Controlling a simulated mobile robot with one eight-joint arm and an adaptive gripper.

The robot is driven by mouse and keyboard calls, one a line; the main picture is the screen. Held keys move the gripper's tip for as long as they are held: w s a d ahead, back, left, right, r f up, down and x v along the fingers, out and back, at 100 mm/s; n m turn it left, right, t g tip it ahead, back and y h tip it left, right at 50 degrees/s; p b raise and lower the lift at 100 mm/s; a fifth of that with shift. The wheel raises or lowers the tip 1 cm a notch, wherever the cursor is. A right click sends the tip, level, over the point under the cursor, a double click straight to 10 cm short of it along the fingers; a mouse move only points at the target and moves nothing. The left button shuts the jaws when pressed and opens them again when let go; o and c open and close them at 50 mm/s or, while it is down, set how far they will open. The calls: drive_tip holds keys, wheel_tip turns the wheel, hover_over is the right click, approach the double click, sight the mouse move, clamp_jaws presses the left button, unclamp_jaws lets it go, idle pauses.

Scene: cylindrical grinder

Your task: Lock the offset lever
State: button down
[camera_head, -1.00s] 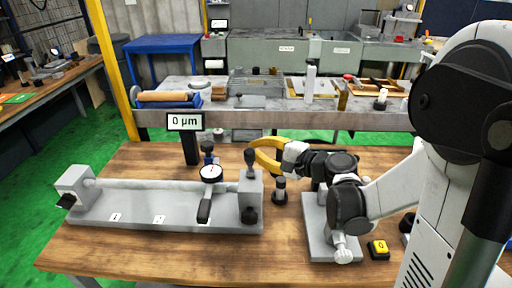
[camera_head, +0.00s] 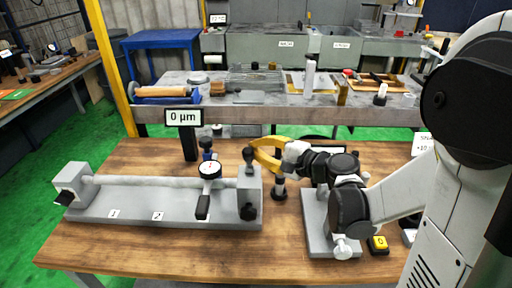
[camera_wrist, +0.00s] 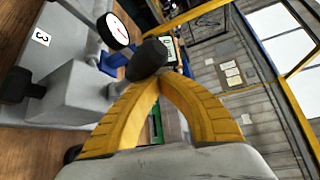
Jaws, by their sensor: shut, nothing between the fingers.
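A grey fixture (camera_head: 150,213) lies on the wooden bench with a long bar (camera_head: 130,180) across it. A black-knobbed lever (camera_head: 249,154) stands up at its right end block, apparently the offset lever; its knob (camera_wrist: 147,60) also shows in the wrist view. My gripper (camera_head: 252,153) has yellow fingers that are shut and empty, with the tips right beside the knob. In the wrist view the tips (camera_wrist: 160,80) meet just below and right of the knob; I cannot tell whether they touch it. The lever's lower part is partly hidden.
A dial gauge (camera_head: 210,169) with a black handle (camera_head: 203,207) sits left of the lever. A second dark knob (camera_head: 249,212) is on the end block's front. A display reading 0 µm (camera_head: 184,117) stands behind. A dark post (camera_head: 279,187) stands close below my gripper. The bench front is clear.

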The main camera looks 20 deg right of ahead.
drive_tip(key=shift+s+a+f, duration=0.1)
drive_tip(key=shift+s+a, duration=0.15)
drive_tip(key=shift+a, duration=0.05)
drive_tip(key=w+d+r+p, duration=0.1)
drive_tip(key=w+r, duration=0.1)
drive_tip(key=w, duration=0.2)
drive_tip(key=s+d+f+p, duration=0.1)
drive_tip(key=s+d+f, duration=0.1)
drive_tip(key=s+d, duration=0.4)
drive_tip(key=shift+s+d+f, duration=0.2)
drive_tip(key=shift+s+f, duration=0.2)
drive_tip(key=shift+s, duration=0.55)
